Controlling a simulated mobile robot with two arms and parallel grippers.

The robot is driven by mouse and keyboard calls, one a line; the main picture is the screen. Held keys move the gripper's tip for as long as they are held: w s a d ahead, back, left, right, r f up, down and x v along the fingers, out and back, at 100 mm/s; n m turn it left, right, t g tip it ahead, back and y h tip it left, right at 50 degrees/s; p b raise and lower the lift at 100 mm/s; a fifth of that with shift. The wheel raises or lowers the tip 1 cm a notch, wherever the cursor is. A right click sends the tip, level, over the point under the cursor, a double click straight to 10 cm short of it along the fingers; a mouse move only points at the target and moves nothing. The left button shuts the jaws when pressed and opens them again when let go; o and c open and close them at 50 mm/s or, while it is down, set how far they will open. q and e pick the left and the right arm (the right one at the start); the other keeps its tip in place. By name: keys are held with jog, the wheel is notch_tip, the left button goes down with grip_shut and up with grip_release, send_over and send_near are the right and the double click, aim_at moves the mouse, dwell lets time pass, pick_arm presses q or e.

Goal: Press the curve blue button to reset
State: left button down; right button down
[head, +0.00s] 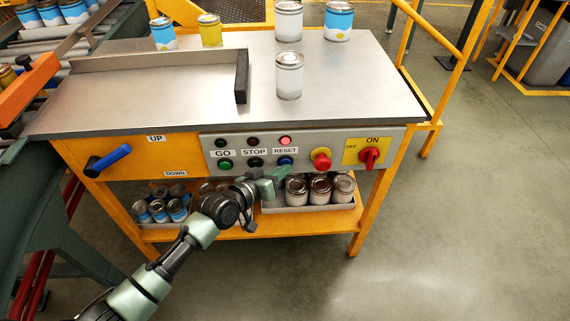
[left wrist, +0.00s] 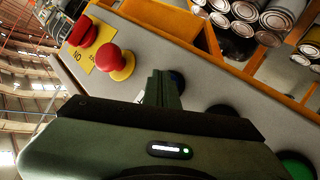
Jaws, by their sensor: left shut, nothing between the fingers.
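The blue reset button (head: 286,161) sits on the grey control panel (head: 215,143) below the RESET label, under a lit red lamp (head: 285,140). My left gripper (head: 279,173) is shut and empty, with its tips just below and in front of the blue button in the head view. In the left wrist view, the fingers (left wrist: 163,88) reach up to the panel and largely cover the blue button (left wrist: 177,80). I cannot tell whether the fingertips touch it. My right gripper is in neither view.
Beside the button are a black stop button (head: 255,162), a green go button (head: 225,164), a red emergency knob (head: 321,159) and a red on/off switch (head: 369,157). A blue-handled lever (head: 112,157) is at the left. Cans (head: 320,187) fill trays on the shelf below.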

pick_arm(q)
jog(key=shift+w+a+f, duration=0.15)
dwell(0.3)
jog(key=shift+s+d+p, duration=0.4)
jog(key=shift+s+p, duration=0.2)
jog(key=shift+s, duration=0.2)
jog(key=s+p, duration=0.2)
jog(key=s, duration=0.1)
jog(key=s+p, duration=0.1)
jog(key=s, duration=0.1)
jog(key=shift+d, duration=0.4)
jog(key=shift+f, duration=0.1)
dwell(0.4)
